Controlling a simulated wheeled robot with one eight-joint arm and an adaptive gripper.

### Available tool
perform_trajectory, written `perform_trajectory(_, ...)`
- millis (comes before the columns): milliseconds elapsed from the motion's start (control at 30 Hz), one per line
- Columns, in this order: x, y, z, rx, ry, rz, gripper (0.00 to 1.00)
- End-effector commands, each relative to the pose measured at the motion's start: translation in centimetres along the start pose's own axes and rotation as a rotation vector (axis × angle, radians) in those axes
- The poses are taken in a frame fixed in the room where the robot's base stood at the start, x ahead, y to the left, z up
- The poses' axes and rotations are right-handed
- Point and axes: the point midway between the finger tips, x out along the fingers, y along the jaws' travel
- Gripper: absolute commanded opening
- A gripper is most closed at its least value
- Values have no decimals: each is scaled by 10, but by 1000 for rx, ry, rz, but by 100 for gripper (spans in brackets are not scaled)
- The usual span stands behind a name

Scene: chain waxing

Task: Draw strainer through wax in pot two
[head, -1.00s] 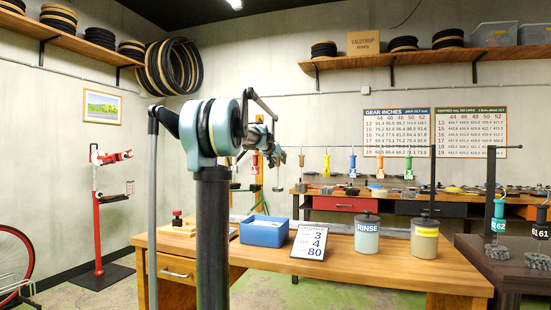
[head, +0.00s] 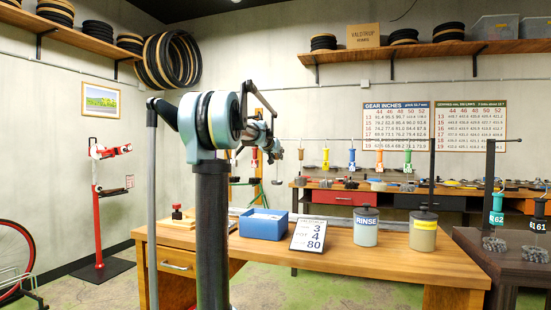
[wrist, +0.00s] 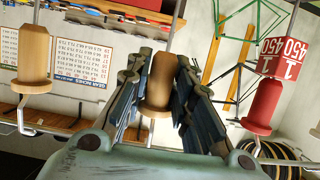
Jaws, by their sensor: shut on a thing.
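In the wrist view my gripper (wrist: 160,72) is shut on a tan wooden handle (wrist: 159,88), held between its two dark fingers. The far end of that tool is hidden, so I cannot tell whether it is the strainer. In the head view my gripper (head: 272,150) is small, beyond the bench and partly hidden by my arm. Another tan handle (wrist: 33,60) is at the left of the wrist view. A red handle (wrist: 263,106) is at the right, by a red tag reading 450 and 1 (wrist: 281,50). I cannot make out a pot marked two.
A wooden bench (head: 400,272) holds a blue box (head: 264,225), a number card (head: 308,233), a RINSE jar (head: 366,229) and a yellow-labelled jar (head: 423,232). Colored handles hang along the back wall.

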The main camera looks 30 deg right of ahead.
Motion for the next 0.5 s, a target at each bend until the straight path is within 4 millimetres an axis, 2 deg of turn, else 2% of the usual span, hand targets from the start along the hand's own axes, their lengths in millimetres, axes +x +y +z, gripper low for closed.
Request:
perform_trajectory(233,-2,0,-4,0,0,0,0)
perform_trajectory(500,-8,0,-23,0,0,0,0)
